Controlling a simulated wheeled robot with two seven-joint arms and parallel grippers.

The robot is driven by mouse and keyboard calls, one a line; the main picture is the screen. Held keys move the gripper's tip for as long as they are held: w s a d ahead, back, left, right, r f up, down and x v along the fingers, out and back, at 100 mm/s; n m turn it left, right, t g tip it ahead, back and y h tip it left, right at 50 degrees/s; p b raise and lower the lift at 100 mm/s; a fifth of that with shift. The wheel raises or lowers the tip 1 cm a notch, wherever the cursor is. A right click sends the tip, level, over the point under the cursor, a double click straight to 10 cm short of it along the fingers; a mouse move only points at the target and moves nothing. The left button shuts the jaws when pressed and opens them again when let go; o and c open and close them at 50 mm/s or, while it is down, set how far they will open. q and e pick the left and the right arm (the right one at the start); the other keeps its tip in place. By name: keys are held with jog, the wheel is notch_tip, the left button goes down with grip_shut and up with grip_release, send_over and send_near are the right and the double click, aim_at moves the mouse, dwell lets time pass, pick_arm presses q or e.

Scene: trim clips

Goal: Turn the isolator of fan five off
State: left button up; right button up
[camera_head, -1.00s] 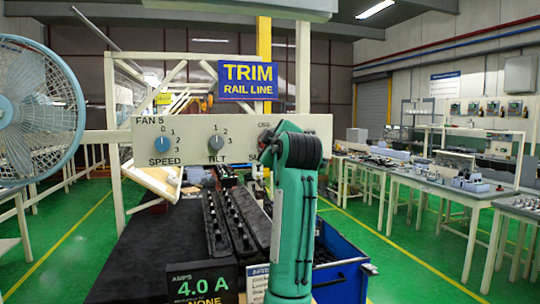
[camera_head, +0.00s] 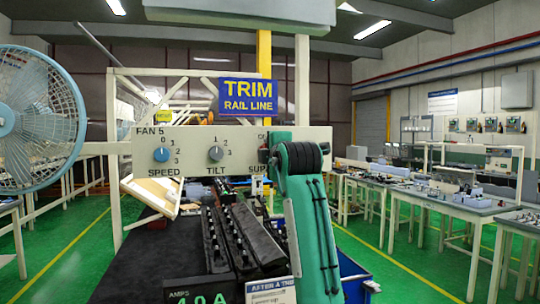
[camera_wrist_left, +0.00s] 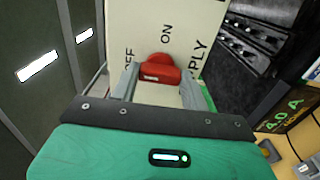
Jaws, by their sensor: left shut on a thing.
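The fan 5 panel (camera_head: 240,137) is a cream board with a blue speed knob (camera_head: 161,154), a grey tilt knob (camera_head: 215,153) and a supply isolator at its right end. In the head view my green left arm (camera_head: 310,225) covers the isolator. In the left wrist view the isolator's red handle (camera_wrist_left: 162,63) sits between the fingers of my left gripper (camera_wrist_left: 160,80), which is shut on it. ON is printed above the handle and OFF to its upper left. The exact setting of the handle is hard to tell. My right gripper is not in view.
A blue fan (camera_head: 38,120) stands at the left. Below the panel is a black bench top (camera_head: 135,255) with dark trim strips (camera_head: 225,235). An amps display (camera_wrist_left: 285,113) reads 4.0 A. White workbenches (camera_head: 440,195) stand at the right, beyond open green floor.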

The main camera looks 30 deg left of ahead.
pick_arm(q)
jog(key=shift+f, duration=0.15)
jog(key=o, duration=1)
jog(key=shift+s+d, duration=0.1)
jog(key=b+v, duration=0.4)
jog(key=v, duration=0.9)
jog(key=shift+s+d, duration=0.15)
jog(key=shift+s, duration=0.1)
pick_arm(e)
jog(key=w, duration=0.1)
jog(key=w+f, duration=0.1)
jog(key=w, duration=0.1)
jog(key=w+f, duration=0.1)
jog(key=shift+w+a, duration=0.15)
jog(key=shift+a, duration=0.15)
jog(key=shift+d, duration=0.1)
